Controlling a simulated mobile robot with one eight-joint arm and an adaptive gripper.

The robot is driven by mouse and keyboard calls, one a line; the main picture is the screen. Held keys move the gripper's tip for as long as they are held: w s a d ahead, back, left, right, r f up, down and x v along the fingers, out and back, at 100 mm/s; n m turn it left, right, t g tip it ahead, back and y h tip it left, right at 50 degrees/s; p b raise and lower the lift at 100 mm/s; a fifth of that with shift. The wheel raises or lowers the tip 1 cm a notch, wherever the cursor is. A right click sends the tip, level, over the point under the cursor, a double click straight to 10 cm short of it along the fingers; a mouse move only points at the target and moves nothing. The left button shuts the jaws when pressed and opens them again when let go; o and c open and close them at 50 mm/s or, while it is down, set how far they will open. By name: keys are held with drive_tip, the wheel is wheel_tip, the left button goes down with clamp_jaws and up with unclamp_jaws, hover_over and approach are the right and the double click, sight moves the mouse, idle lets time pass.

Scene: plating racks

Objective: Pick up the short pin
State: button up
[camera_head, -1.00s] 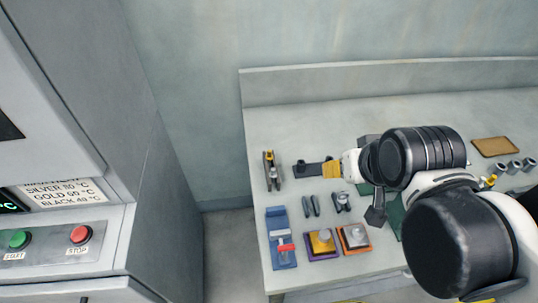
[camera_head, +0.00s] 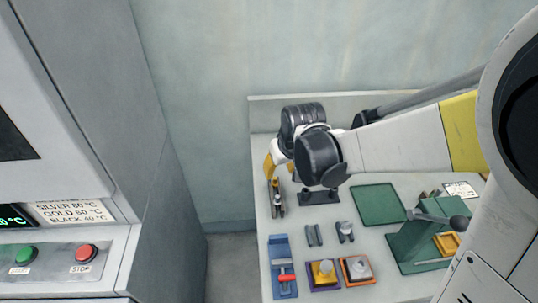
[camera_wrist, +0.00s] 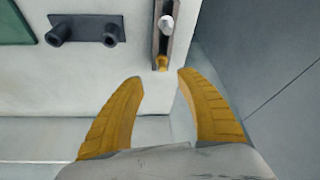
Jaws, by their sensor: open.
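My gripper (camera_wrist: 160,76) is open and empty, its two yellow fingers apart in the wrist view. In the head view my gripper (camera_head: 270,168) is over the far left part of the bench, above a narrow dark holder (camera_head: 281,211). In the wrist view this holder (camera_wrist: 156,42) lies just beyond the fingertips, with a pale rounded piece (camera_wrist: 167,24) and a small yellow piece (camera_wrist: 162,63) in it. A dark plate with two short round pegs (camera_wrist: 85,29) lies to its left. I cannot tell for sure which piece is the short pin.
The dark plate (camera_head: 319,197) also shows in the head view. Nearer are two small dark parts (camera_head: 314,236), a blue fixture (camera_head: 282,250) and yellow and orange blocks (camera_head: 323,272). A green mat (camera_head: 378,204) and a green press (camera_head: 412,243) stand right. A cabinet fills the left.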

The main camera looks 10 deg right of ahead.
sight(275, 179)
drive_tip(key=b+x, duration=0.1)
drive_tip(key=x, duration=0.3)
drive_tip(key=b+x, duration=0.2)
drive_tip(key=x, duration=0.2)
drive_tip(key=shift+s+a, duration=0.15)
drive_tip(key=shift+a, duration=0.1)
clamp_jaws()
